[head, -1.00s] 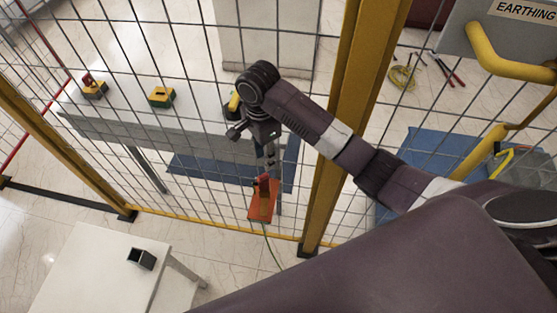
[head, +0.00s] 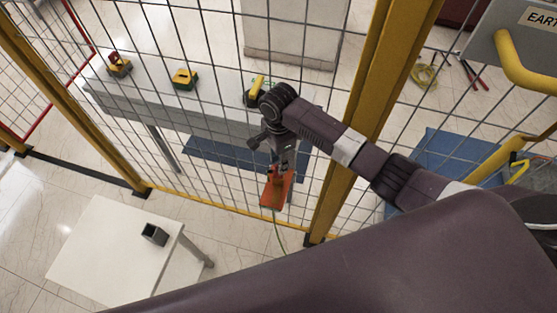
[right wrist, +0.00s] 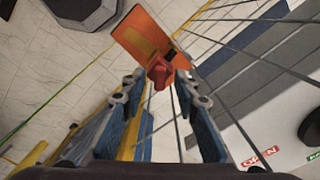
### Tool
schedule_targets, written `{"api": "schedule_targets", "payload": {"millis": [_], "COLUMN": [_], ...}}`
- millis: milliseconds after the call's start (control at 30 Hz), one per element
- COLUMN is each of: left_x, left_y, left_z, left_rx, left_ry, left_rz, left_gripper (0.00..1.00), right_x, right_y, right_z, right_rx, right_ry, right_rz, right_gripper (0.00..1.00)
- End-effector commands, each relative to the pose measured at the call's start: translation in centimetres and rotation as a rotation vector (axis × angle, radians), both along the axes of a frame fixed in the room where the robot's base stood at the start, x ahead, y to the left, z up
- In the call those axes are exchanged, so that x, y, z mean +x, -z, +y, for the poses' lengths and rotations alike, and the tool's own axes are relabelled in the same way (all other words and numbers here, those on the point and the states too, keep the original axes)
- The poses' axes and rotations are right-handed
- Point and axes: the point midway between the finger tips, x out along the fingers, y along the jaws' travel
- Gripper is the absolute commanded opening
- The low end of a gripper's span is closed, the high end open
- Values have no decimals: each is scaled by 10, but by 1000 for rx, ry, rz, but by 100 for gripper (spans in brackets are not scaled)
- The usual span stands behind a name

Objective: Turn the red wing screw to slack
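The red wing screw (right wrist: 159,73) shows in the right wrist view against an orange clamp plate (right wrist: 143,38). In the head view the orange plate (head: 276,193) is by the mesh fence, and my gripper largely hides the screw. My right gripper (right wrist: 160,84) is open, with one finger on each side of the screw near the fingertips. A gap shows between the fingers, and I cannot tell whether either touches the screw. In the head view the right gripper (head: 282,168) points down, just above the plate. My left gripper is not in view.
A yellow-framed mesh fence (head: 365,100) runs close to my right arm. Behind it is a grey bench (head: 180,110) with yellow-and-green devices (head: 185,78). A white table (head: 105,250) bearing a dark square holder (head: 154,235) stands at lower left. A cable (head: 277,235) hangs below the plate.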

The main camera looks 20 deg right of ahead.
Motion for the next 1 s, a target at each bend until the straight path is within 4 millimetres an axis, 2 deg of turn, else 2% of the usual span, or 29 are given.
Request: {"api": "schedule_targets", "payload": {"millis": [33,300,667,1000], "left_x": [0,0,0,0], "left_y": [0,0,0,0], "left_z": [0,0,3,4], "left_rx": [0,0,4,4], "left_ry": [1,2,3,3], "left_rz": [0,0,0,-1], "left_gripper": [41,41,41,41], "right_x": [0,0,0,0], "right_y": [0,0,0,-1], "right_z": [0,0,0,1], "right_rx": [0,0,0,1], "right_ry": [0,0,-21,-208], "right_rz": [0,0,0,0], "right_gripper": [28,0,0,0]}}
